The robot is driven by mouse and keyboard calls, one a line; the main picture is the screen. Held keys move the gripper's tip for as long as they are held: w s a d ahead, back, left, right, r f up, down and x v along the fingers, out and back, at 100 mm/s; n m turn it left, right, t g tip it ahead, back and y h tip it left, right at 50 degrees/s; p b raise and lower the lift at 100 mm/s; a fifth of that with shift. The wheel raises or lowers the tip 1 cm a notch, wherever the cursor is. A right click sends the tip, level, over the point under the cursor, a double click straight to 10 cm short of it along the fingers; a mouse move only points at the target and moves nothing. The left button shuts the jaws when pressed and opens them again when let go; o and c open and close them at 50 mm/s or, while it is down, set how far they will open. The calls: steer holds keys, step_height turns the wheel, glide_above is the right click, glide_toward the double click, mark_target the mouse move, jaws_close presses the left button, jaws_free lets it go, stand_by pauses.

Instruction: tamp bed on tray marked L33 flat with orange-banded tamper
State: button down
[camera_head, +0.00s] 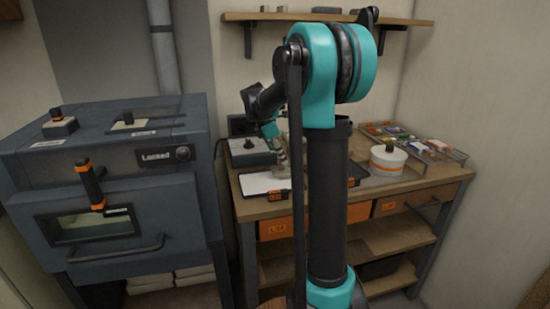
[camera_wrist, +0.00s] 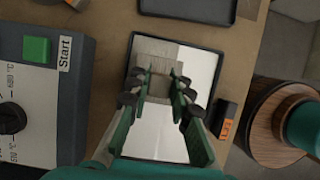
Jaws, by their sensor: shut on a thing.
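A shallow dark-rimmed tray (camera_wrist: 133,52) with a pale, flat-looking bed (camera_wrist: 200,68) lies below my gripper in the wrist view; it also shows on the bench in the head view (camera_head: 265,184). My gripper (camera_wrist: 160,80) is shut on a grey-beige block-shaped tool (camera_wrist: 163,48), held over the upper part of the tray. I cannot tell whether the block touches the bed, and no orange band shows on it. An orange tag (camera_wrist: 225,130) sits by the tray's right edge; its marking is too small to read. In the head view my arm hides much of the gripper.
A control box with a green Start button (camera_wrist: 37,49) stands close left of the tray. A second dark tray (camera_wrist: 185,8) lies beyond. On the bench's right are a white orange-banded round container (camera_head: 388,160) and trays of coloured pieces (camera_head: 433,150). A locked oven (camera_head: 110,190) stands left.

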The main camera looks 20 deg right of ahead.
steer(key=shift+d, duration=0.75)
steer(key=shift+f, duration=0.15)
steer(key=shift+f, duration=0.65)
steer(key=shift+f, duration=0.3)
stand_by(0.6)
steer(key=shift+r, duration=1.1)
steer(key=shift+r, duration=2)
